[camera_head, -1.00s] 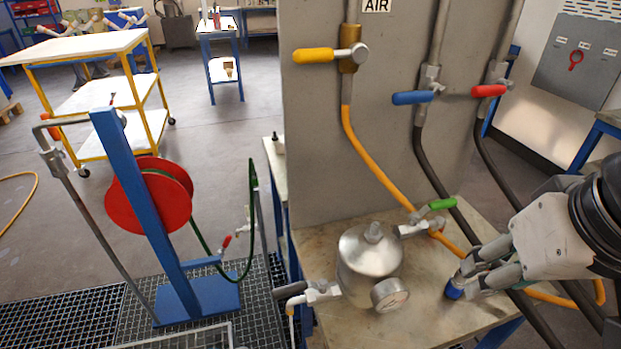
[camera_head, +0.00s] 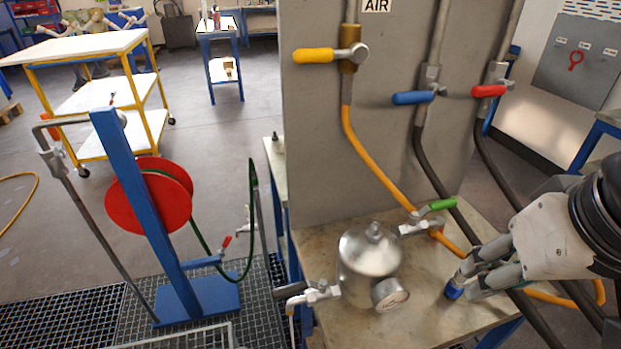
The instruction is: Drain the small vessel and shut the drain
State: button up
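The small vessel (camera_head: 368,257) is a shiny metal pot with a round gauge (camera_head: 390,294) on its front right side. It stands on the bench (camera_head: 413,323). Its drain valve, with a dark grey handle (camera_head: 290,291), is low on its left, and a pale spout hangs below it. A green-handled valve (camera_head: 437,206) sits on its right, beside the orange hose. My gripper (camera_head: 466,279) is at the right, clear of the vessel. Its fingers are around a small blue-ended object (camera_head: 454,290) on the bench; I cannot tell whether they grip it.
A grey panel behind carries yellow (camera_head: 314,55), blue (camera_head: 412,98) and red (camera_head: 489,90) valve handles. Hoses run down past my gripper. A hose reel (camera_head: 149,196) on a blue stand is at left. A floor grate (camera_head: 60,317) lies at lower left.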

aim_at(292, 289)
jog(key=k+u, duration=0.15)
jog(key=u, duration=0.25)
jog(key=k+u, duration=0.2)
jog(key=u, duration=0.15)
jog(key=k+j+u, duration=0.15)
jog(key=u, duration=0.25)
